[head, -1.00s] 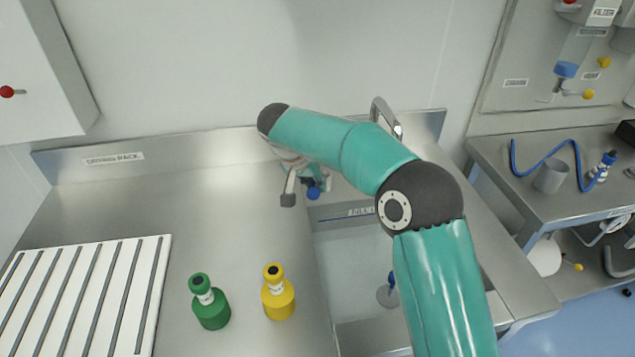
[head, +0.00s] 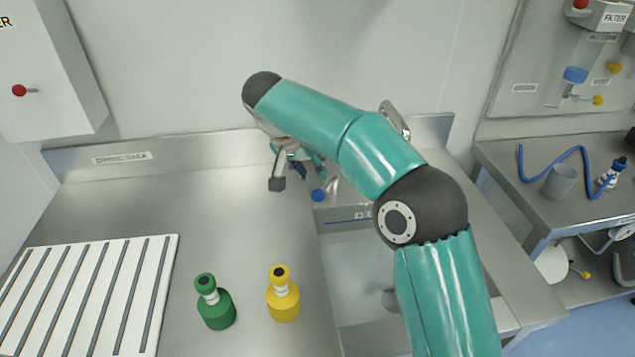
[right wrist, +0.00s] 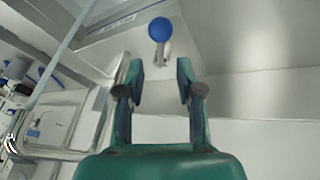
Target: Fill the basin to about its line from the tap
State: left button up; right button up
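The basin (head: 352,262) is sunk in the steel counter, with a label and a blue line on its far wall. My right arm covers much of it, so I cannot tell its water level. The tap's spout (head: 394,120) arches behind my right arm. A blue tap knob (head: 318,195) shows beside the basin's far left corner; it also shows in the right wrist view (right wrist: 160,29). My right gripper (head: 298,172) is near the knob, to its left. In the right wrist view its fingers (right wrist: 160,82) are apart and empty, with the knob beyond them. My left gripper is out of view.
A green bottle (head: 216,308) and a yellow bottle (head: 283,300) stand left of the basin. A white slatted drying rack (head: 90,290) lies at far left. A side bench (head: 520,165) at right holds a grey cup (head: 560,182) and a blue hose.

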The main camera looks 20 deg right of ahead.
jog(key=shift+v, duration=1.9)
jog(key=shift+d+r, duration=0.1)
jog(key=shift+w, duration=0.1)
